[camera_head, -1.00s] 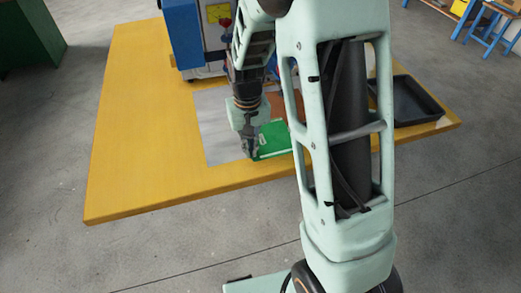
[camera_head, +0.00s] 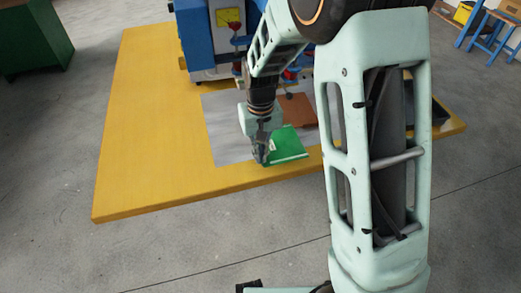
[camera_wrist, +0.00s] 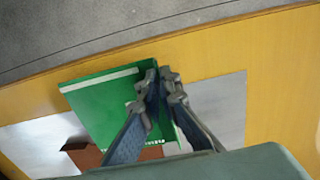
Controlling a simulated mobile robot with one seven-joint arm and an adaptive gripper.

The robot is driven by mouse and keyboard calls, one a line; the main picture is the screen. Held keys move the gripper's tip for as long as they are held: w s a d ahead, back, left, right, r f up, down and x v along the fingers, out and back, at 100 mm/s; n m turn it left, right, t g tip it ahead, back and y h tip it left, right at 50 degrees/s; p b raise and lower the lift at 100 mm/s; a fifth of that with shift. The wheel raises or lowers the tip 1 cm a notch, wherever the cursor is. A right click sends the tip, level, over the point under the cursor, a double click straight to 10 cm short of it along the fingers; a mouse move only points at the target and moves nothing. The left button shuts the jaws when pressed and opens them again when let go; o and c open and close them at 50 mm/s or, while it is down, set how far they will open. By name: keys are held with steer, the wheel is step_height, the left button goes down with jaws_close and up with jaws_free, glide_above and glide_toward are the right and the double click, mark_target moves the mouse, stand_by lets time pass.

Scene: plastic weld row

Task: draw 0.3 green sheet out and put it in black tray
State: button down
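The green sheet (camera_head: 288,143) lies near the front edge of the yellow table, at the front of a grey sheet. In the wrist view the green sheet (camera_wrist: 97,98) has a white strip along one side and small white print. My gripper (camera_head: 263,157) is low at its left edge in the head view. In the wrist view my gripper (camera_wrist: 161,76) has its fingertips close together over one edge of the sheet. Whether they pinch it is unclear. The black tray (camera_head: 440,115) is at the table's right, mostly hidden behind my arm.
The grey sheet (camera_head: 226,133) and a brown sheet (camera_head: 297,109) lie beside and behind the green one. A blue machine (camera_head: 205,40) stands at the back of the table. The left part of the yellow table (camera_head: 140,130) is clear.

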steer(key=s+d, duration=0.4)
steer(key=s, duration=1)
steer(key=shift+s, duration=0.2)
steer(key=shift+d, duration=0.1)
steer(key=shift+w, duration=0.1)
